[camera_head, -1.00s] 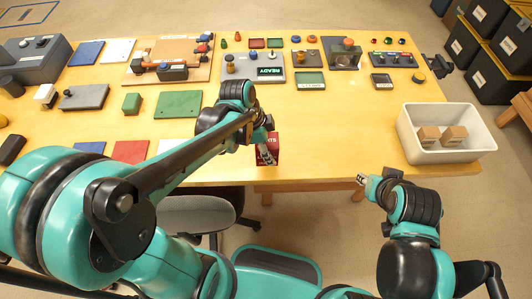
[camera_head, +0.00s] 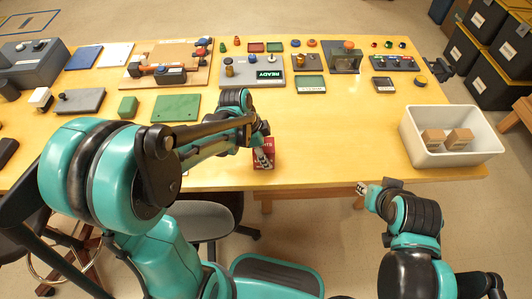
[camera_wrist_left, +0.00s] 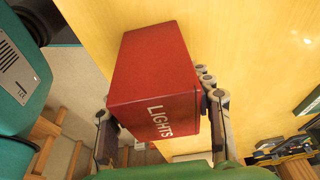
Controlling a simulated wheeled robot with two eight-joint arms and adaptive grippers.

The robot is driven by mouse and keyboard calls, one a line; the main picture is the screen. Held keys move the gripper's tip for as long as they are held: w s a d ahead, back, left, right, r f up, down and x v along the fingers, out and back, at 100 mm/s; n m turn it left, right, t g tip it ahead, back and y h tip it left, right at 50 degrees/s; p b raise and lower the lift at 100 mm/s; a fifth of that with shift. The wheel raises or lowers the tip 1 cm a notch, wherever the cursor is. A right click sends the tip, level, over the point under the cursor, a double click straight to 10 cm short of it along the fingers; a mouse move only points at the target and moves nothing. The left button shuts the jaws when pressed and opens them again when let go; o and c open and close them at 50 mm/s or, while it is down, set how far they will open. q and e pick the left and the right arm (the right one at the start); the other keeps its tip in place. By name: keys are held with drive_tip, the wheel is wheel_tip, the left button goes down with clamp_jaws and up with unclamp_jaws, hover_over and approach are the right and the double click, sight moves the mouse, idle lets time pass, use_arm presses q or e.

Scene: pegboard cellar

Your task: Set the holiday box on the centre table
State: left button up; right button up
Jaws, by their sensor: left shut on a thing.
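The red holiday box (camera_head: 271,158) is at the front edge of the yellow wooden table (camera_head: 335,160). In the left wrist view the box (camera_wrist_left: 152,72) shows large, with "LIGHTS" in white on one face. My left gripper (camera_head: 262,156) is shut on it, a finger on each side. I cannot tell whether the box touches the tabletop or hangs just above it. My right gripper (camera_head: 362,188) is off the table's front edge, apart from the box; its opening is too small to read.
A white tote (camera_head: 409,144) with two cardboard boxes stands at the table's right end. Panels, trays and small parts fill the back and left. The tabletop between the box and the tote is clear. A grey chair (camera_head: 205,220) stands in front.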

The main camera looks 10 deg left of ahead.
use_arm(q)
drive_tip(key=o, duration=1.3)
drive_tip(key=shift+f, duration=0.1)
drive_tip(key=shift+r+p, duration=0.35)
drive_tip(key=p+v, duration=0.4)
drive_tip(key=v, duration=0.7)
drive_tip(key=shift+s+a+r, duration=0.1)
drive_tip(key=shift+a+r, duration=0.05)
drive_tip(key=shift+r, duration=0.05)
drive_tip(key=shift+s+r, duration=0.15)
drive_tip(key=shift+r, duration=0.1)
drive_tip(key=shift+s+a+r+n+t+y, duration=0.5)
drive_tip(key=shift+s+n+t, duration=0.8)
drive_tip(key=shift+n, duration=1.15)
drive_tip(key=shift+s+a+r+n+t+y, duration=0.3)
drive_tip(key=shift+s+r+n+t+y, duration=0.35)
drive_tip(key=shift+s+n, duration=1.5)
drive_tip(key=shift+s+a+r+n+t+y, duration=0.4)
drive_tip(key=shift+s+n+t, duration=0.75)
drive_tip(key=shift+n, duration=1.65)
